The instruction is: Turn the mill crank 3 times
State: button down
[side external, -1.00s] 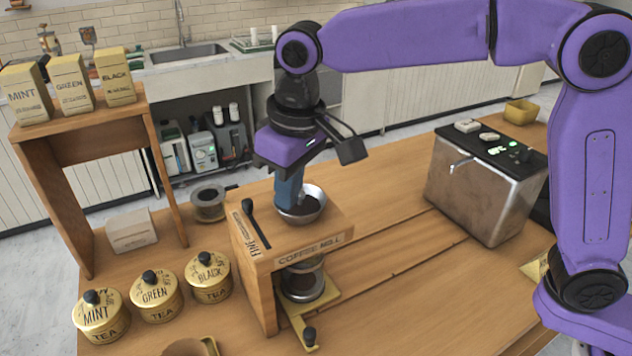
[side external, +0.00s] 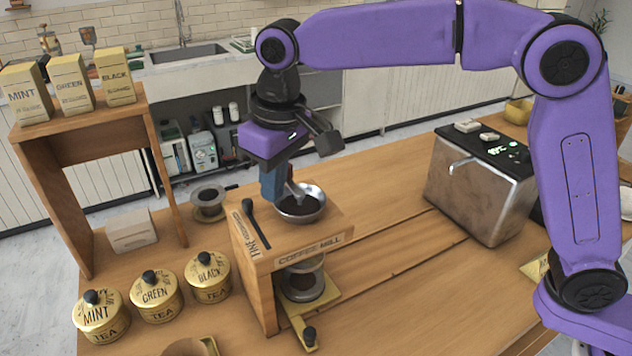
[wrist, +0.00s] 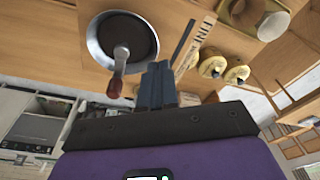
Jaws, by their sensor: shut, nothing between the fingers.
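The wooden coffee mill (side external: 300,258) stands on the counter with a metal bowl (side external: 316,210) of dark grounds on top; the bowl also shows in the wrist view (wrist: 97,42). The crank's grey arm (side external: 294,187) rises from the bowl. In the wrist view the crank (wrist: 120,62) ends in a red-brown handle (wrist: 115,86). My gripper (side external: 270,196) is shut and empty, pointing down at the bowl's left rim. In the wrist view its closed fingers (wrist: 155,66) are right of the handle, with a visible gap. In the side view the handle is hidden.
A black lever (side external: 254,222) lies on the mill's top, left of the bowl. A glass jar (side external: 303,282) sits under the mill top. Several tea tins (side external: 156,298) stand left, below a wooden shelf (side external: 85,132). A metal machine (side external: 478,190) stands right. The counter between is clear.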

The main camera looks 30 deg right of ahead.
jog(key=shift+w+d, duration=0.1)
jog(key=shift+w, duration=0.8)
jog(key=shift+w+d, duration=0.45)
jog(key=shift+w, duration=0.25)
jog(key=shift+w+d, duration=0.55)
jog(key=shift+d, duration=0.15)
